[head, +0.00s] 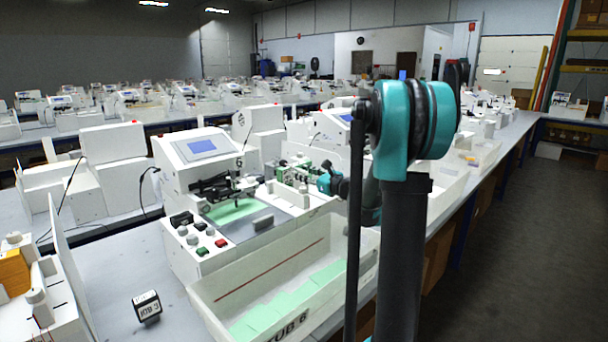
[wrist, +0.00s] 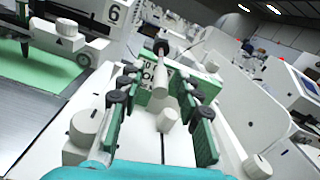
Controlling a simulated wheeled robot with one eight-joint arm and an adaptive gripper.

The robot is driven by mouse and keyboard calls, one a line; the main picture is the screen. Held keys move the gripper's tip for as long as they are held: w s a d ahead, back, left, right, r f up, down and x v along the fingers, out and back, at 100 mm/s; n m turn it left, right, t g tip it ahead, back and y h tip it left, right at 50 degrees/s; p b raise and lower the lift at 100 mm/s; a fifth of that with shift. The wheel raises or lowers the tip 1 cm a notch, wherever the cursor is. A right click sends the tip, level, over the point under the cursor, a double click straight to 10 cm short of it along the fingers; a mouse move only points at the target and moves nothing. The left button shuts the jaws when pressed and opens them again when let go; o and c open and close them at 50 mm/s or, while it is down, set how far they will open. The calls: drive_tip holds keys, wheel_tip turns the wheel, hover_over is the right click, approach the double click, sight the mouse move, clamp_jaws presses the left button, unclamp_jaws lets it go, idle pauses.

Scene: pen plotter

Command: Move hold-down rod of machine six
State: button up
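Machine six (head: 190,160), a white plotter with a blue screen and the number 6, stands left of my arm in the head view. Its white side with the 6 (wrist: 114,13) shows at top left in the wrist view. A pale rod with a dark round knob (wrist: 160,47), likely the hold-down rod, stands ahead, in line with the gap of my gripper (wrist: 158,85). The green, dark-padded fingers are spread apart on either side of it; I see no contact. In the head view my gripper (head: 288,172) is at the machine's right side, where the rod cannot be made out.
A green sheet (head: 232,211) lies on the machine's bed. Red and green buttons (head: 212,242) are at its front. A white tub (head: 265,270) with green sheets stands in front. A black label stand (head: 147,306) is on the table. More plotters stand behind; the aisle at right is clear.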

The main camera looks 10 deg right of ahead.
clamp_jaws()
idle(0.3)
